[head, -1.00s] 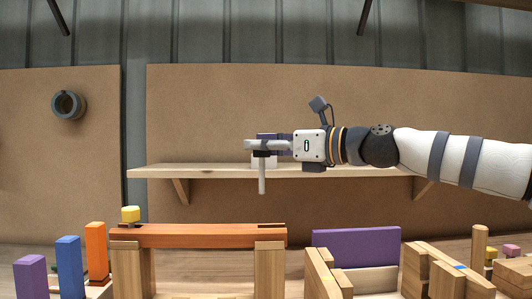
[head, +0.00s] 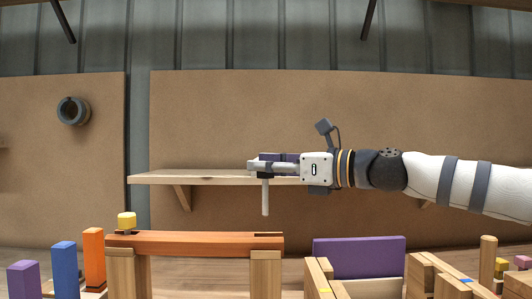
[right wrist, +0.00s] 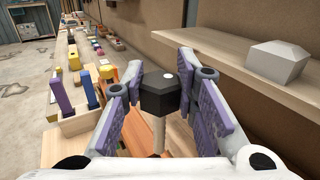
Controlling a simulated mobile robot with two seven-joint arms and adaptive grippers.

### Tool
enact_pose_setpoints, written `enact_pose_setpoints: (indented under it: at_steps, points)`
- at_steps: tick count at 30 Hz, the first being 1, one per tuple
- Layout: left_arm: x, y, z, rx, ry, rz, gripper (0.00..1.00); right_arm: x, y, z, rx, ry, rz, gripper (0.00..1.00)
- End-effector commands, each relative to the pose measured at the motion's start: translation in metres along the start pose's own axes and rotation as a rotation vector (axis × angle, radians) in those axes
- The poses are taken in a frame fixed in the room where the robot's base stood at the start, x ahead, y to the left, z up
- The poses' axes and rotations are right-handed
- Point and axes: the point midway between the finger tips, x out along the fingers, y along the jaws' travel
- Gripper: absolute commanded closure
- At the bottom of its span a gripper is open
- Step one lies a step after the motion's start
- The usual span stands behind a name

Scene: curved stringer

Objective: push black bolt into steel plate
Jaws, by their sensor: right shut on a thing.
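My right gripper (head: 266,166) is shut on a black hexagonal bolt head with a pale straight shaft, the black bolt (head: 265,196). The shaft hangs upright, its lower tip above the right end of an orange-red beam (head: 195,243). A dark slot shows there in the beam's top. In the right wrist view the black head (right wrist: 160,100) sits between the purple-padded fingers (right wrist: 172,98), shaft pointing down. I cannot make out any steel-coloured plate; the beam rests on wooden posts. My left gripper is in neither view.
A yellow piece (head: 127,220) stands on the beam's left end. Orange, blue and purple blocks (head: 64,268) stand at left. A purple panel (head: 358,250) and wooden blocks stand at right. A wooden shelf (head: 155,180) runs behind the arm, with a grey block (right wrist: 278,62) on it.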

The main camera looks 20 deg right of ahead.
Motion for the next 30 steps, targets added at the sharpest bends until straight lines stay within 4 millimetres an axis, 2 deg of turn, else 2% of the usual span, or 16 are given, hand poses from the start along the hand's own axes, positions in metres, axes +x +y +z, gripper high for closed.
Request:
enact_pose_setpoints:
  at_steps: [3, 8, 30]
  points:
    - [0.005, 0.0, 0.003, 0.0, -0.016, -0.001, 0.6, 0.001, -0.001, -0.016, 0.005, 0.001, 0.0, 1.0]
    - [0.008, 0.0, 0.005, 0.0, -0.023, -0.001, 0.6, 0.001, 0.0, -0.025, 0.002, 0.0, 0.0, 1.0]
    - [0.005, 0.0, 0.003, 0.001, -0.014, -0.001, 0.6, -0.001, 0.001, -0.024, -0.001, -0.004, -0.001, 1.0]
